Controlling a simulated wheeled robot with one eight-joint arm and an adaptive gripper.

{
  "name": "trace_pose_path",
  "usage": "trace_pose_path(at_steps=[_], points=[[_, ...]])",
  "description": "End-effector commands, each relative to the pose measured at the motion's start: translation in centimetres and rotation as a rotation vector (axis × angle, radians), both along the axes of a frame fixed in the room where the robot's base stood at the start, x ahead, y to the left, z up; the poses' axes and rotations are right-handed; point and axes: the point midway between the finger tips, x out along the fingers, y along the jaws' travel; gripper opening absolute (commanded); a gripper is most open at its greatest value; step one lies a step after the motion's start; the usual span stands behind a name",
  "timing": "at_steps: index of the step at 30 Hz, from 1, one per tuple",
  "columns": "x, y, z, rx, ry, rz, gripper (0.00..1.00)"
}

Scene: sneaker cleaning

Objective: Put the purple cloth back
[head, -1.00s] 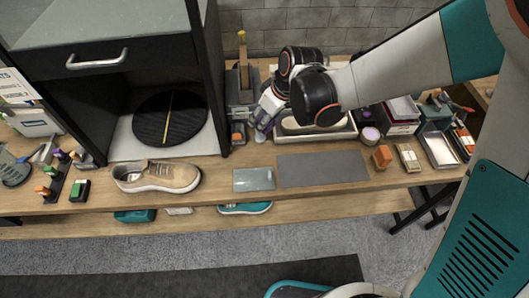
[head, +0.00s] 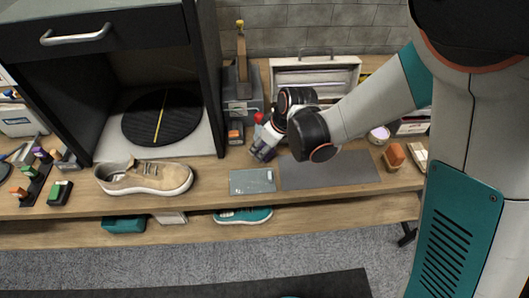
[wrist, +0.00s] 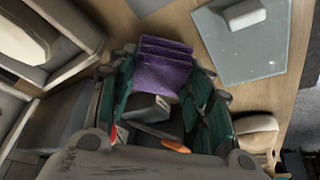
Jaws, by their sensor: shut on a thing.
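The folded purple cloth (wrist: 162,65) is between the fingers of my gripper (wrist: 160,92) in the wrist view. The gripper is shut on it, with a teal finger on each side. In the head view my gripper (head: 262,150) is over the table, just behind the glass plate (head: 252,181) and right of the black box opening. The cloth cannot be made out clearly there. The wrist view shows the glass plate (wrist: 245,55) beside the cloth, with a white block (wrist: 244,13) on it.
A tan sneaker (head: 145,178) stands at the left, before a black turntable (head: 162,118). A grey mat (head: 330,170) lies right of the plate. An open white case (head: 315,78) is at the back. A grey holder (head: 241,92) stands behind my gripper. The mat is bare.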

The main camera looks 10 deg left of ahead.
Motion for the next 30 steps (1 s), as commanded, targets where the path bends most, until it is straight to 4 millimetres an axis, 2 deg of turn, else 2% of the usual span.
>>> trace_pose_path(at_steps=[1, 3, 15, 16, 18, 30], points=[[0.01, 0.0, -1.21, 0.0, 0.0, 0.0, 0.24], [-0.01, 0.0, -1.7, 0.0, 0.0, 0.0, 0.23], [-0.02, 0.0, -2.01, 0.0, 0.0, 0.0, 0.24], [-0.02, -0.01, -1.89, 0.0, 0.0, 0.0, 0.53], [-0.02, 0.0, -1.85, 0.0, 0.0, 0.0, 0.66], [-0.01, -0.01, -1.6, 0.0, 0.0, 0.0, 0.66]])
